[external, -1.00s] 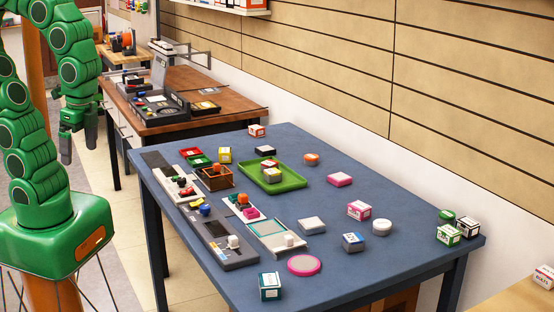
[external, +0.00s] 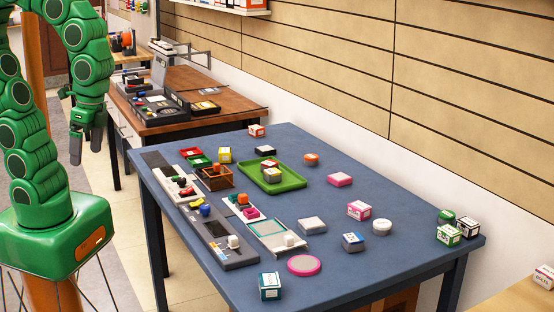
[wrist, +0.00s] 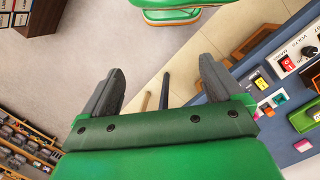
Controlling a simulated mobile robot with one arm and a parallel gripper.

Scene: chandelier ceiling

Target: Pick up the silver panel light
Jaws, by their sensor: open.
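A silver-grey, flat square block (external: 312,225), which looks like the silver panel light, lies on the blue table (external: 385,265) near its middle in the external view. My gripper (external: 87,148) hangs beyond the table's left edge, well apart from the block, with its fingers pointing down. In the wrist view my gripper (wrist: 160,78) is open, with nothing between its two dark fingers. I cannot make out the silver block for certain in the wrist view.
A white-and-teal framed panel (external: 270,236) lies left of the block. A blue-grey box (external: 353,242) and a pink-rimmed disc (external: 304,265) are near it. A green tray (external: 290,178) lies farther back. Bare table surrounds the block's right side.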

